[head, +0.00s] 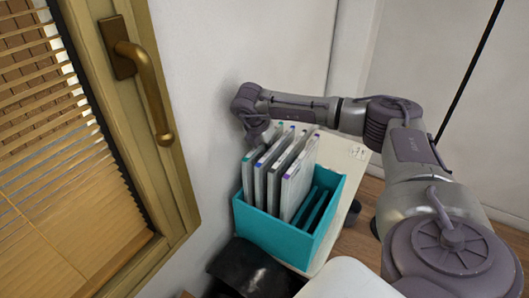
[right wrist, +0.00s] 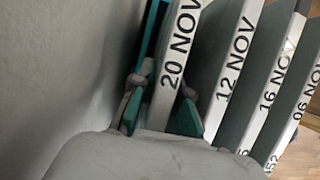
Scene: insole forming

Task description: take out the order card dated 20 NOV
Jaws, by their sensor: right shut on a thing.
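The order card marked 20 NOV (right wrist: 172,75) is the leftmost card in the right wrist view, with its printed edge facing the camera. My right gripper (right wrist: 163,100) has one finger on each side of this card and is shut on it. In the head view the right gripper (head: 259,136) is at the far left end of the row of cards, partly hidden. The cards (head: 275,178) stand upright, leaning slightly, in a teal box (head: 275,234). I cannot tell whether the held card is raised. My left gripper is not in view.
Cards marked 12 NOV (right wrist: 232,65), 16 NOV (right wrist: 275,80) and 06 NOV (right wrist: 306,95) stand close beside the held card. A wall (head: 215,120) rises close on the left, with a window handle (head: 150,85) nearby. The right part of the box has empty slots.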

